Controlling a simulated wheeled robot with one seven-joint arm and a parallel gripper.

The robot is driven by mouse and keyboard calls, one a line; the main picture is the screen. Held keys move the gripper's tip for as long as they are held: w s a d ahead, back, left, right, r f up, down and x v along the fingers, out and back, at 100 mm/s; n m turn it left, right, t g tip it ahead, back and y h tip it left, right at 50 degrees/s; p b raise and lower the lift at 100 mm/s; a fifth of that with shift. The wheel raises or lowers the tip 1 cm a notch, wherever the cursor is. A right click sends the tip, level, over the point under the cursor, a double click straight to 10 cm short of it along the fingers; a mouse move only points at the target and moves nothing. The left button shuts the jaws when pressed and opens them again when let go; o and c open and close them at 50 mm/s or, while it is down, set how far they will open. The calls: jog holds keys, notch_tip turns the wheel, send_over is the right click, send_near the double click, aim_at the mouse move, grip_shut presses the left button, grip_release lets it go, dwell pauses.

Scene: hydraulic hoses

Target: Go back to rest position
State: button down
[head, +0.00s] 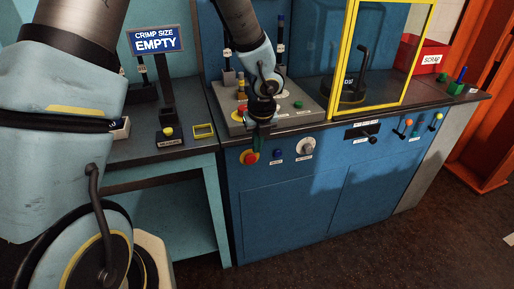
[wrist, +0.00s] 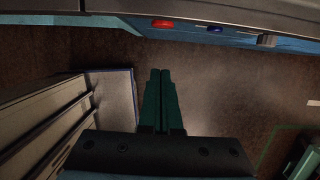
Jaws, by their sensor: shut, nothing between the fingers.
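My gripper (head: 255,142) hangs fingers-down just in front of the blue bench's front edge, near the left end of its control panel. In the wrist view its two green fingers (wrist: 160,100) lie side by side, shut, with nothing between them. Below the fingers that view shows dark floor. My arm fills the left of the head view and comes back in at the top, above the bench.
The blue bench (head: 290,205) carries a grey plate (head: 300,112) with knobs, a yellow-framed guard (head: 330,60) and a red scrap bin (head: 423,55). Left stands a teal table (head: 165,150) with a "CRIMP SIZE EMPTY" sign (head: 156,39). The floor (head: 440,230) at right front is clear.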

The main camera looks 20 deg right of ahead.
dwell(0.3)
jog(key=w+a+r+n+y, duration=0.1)
jog(key=w+a+r+n, duration=0.15)
jog(key=a+n, duration=0.55)
jog(key=w+a+r+n, duration=0.1)
jog(key=a+r+n, duration=0.2)
jog(key=a+n, duration=0.45)
jog(key=s+a+r+n, duration=0.2)
jog(key=s+a+n, duration=0.1)
jog(key=a+n, duration=0.5)
jog(key=s+a+r+n+g, duration=0.1)
jog(key=s+a+r+n, duration=0.2)
jog(key=a+n, duration=0.5)
jog(key=n, duration=0.5)
jog(key=shift+h, duration=0.4)
jog(key=shift+r, duration=0.1)
